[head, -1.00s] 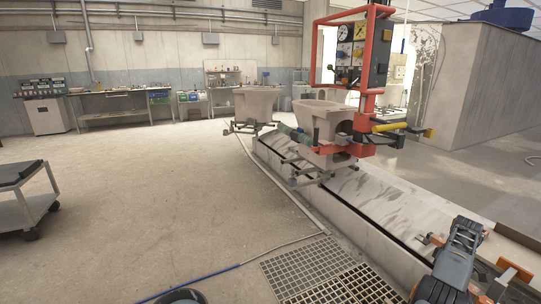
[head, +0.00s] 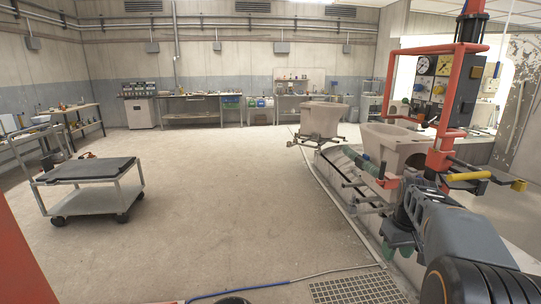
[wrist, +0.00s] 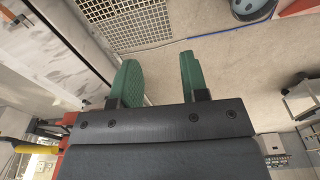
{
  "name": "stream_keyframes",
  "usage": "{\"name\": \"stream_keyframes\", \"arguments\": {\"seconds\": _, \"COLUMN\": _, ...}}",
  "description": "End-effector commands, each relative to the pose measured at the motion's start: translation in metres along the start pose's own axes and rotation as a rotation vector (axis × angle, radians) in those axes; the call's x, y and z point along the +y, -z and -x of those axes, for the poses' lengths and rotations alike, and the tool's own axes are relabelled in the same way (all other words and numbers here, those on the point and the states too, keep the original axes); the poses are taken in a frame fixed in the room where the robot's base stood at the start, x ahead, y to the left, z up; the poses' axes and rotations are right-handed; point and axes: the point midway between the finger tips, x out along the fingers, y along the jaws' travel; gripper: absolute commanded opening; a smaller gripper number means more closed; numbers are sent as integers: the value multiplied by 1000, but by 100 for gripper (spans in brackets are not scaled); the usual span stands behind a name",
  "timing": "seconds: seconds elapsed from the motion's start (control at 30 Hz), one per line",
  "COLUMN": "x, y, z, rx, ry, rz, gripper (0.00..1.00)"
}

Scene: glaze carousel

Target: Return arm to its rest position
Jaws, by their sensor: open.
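My gripper (wrist: 159,76) shows in the wrist view with its two green fingers apart and nothing between them but floor. In the head view my grey and black arm stands at the right edge. Green parts (head: 397,250) beside it look like the fingers, partly hidden by the arm. They overlap the conveyor in the picture; I cannot tell how close they are to it.
The long carousel track (head: 345,195) runs at the right with pale ceramic basins (head: 320,118) on carriers. A red frame with a control panel (head: 433,80) stands near my arm. A dark-topped trolley (head: 90,170) stands left. The middle floor is clear.

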Motion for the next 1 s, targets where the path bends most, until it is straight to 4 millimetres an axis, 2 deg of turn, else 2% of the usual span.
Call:
{"name": "stream_keyframes", "arguments": {"seconds": 0.03, "x": -24, "y": -6, "z": 22, "rx": 20, "ry": -8, "rz": 7, "gripper": 41}}
{"name": "stream_keyframes", "arguments": {"seconds": 0.1, "x": -52, "y": -16, "z": 35, "rx": 45, "ry": -16, "rz": 3, "gripper": 41}}
{"name": "stream_keyframes", "arguments": {"seconds": 0.3, "x": -122, "y": -55, "z": 62, "rx": 122, "ry": -23, "rz": -6, "gripper": 41}}
{"name": "stream_keyframes", "arguments": {"seconds": 0.4, "x": -147, "y": -77, "z": 68, "rx": 156, "ry": -19, "rz": -11, "gripper": 41}}
{"name": "stream_keyframes", "arguments": {"seconds": 0.5, "x": -166, "y": -96, "z": 70, "rx": 185, "ry": -12, "rz": -16, "gripper": 41}}
{"name": "stream_keyframes", "arguments": {"seconds": 0.7, "x": -187, "y": -123, "z": 68, "rx": 223, "ry": 3, "rz": -24, "gripper": 41}}
{"name": "stream_keyframes", "arguments": {"seconds": 1.0, "x": -196, "y": -134, "z": 64, "rx": 238, "ry": 11, "rz": -29, "gripper": 41}}
